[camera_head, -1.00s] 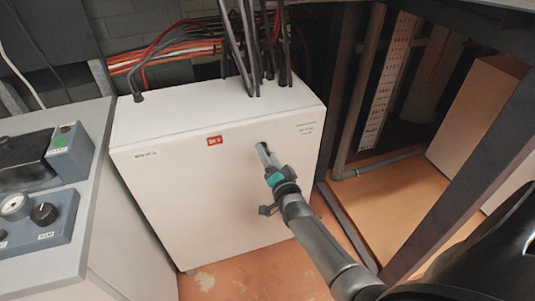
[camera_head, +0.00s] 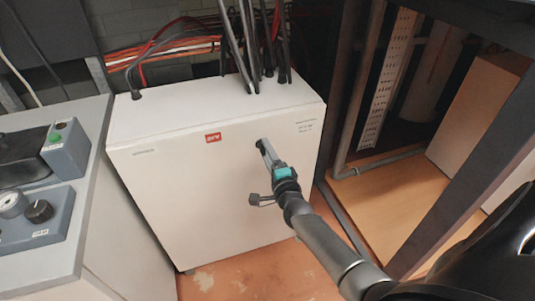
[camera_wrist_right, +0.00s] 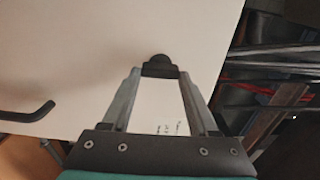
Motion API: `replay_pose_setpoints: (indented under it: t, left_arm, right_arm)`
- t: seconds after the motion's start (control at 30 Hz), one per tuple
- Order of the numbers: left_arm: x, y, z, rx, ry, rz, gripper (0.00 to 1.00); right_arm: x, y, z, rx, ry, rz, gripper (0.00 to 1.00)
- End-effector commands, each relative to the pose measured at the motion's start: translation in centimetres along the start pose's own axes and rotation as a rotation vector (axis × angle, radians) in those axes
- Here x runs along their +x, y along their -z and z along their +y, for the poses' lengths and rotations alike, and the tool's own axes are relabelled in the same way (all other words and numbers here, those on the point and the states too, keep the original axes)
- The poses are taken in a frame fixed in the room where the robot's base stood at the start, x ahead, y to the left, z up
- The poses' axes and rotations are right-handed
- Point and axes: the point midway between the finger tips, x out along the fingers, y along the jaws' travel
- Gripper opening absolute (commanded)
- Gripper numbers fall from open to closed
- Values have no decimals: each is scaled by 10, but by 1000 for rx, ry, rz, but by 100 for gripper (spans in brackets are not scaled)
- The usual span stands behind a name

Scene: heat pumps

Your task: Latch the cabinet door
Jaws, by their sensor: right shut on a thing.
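The cabinet (camera_head: 210,195) is a white box, and its door is the front face with a red label. The door looks flush with the box. My right gripper (camera_head: 262,147) reaches the upper right part of the door. In the right wrist view my right gripper (camera_wrist_right: 160,72) has its two fingertips shut on a small black knob (camera_wrist_right: 160,64) on the white door (camera_wrist_right: 80,50). The fingers hide this knob in the head view. A bent black handle (camera_wrist_right: 30,112) shows at the left of the wrist view, apart from the fingers. My left gripper is not in view.
A grey console (camera_head: 70,190) with a dial and a green button stands left of the cabinet. Dark pipes (camera_head: 255,50) rise from the cabinet's top. A dark frame post (camera_head: 465,165) and a wooden panel stand at the right.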

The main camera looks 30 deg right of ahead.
Motion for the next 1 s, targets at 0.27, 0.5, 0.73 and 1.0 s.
replay_pose_setpoints:
  t: [0.27,0.5,0.73,1.0]
  left_arm:
    - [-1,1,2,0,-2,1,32]
    - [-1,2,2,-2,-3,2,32]
    - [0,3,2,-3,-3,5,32]
    - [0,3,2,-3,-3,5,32]
  right_arm:
    - [0,0,1,30,-2,-1,4]
    - [0,0,1,31,-2,0,4]
    - [0,0,1,29,-1,0,80]
    - [0,0,0,27,-1,0,90]
